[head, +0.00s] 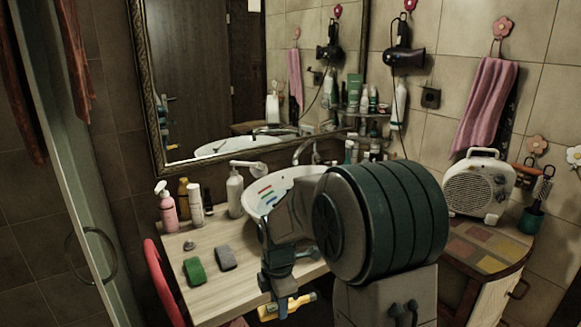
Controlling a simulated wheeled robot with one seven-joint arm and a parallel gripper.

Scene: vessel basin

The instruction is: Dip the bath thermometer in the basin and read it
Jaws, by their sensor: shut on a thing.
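My gripper (279,292) is low in front of the counter, shut on a yellow thing that I take to be the bath thermometer (295,304). The thermometer lies roughly level across the jaws, near the counter's front edge and outside the basin. Its scale cannot be read from here. The white basin (256,202) is set on the counter, above and behind the gripper. My arm hides its right and front parts. Red, green and blue strips show against its inside. I cannot tell whether it holds water.
On the wooden counter (215,290) lie a green sponge (194,271) and a grey block (225,258). A pink spray bottle (167,208) and other bottles stand behind them. A red chair (160,277) is at the left. A heater (479,186) stands on the right cabinet.

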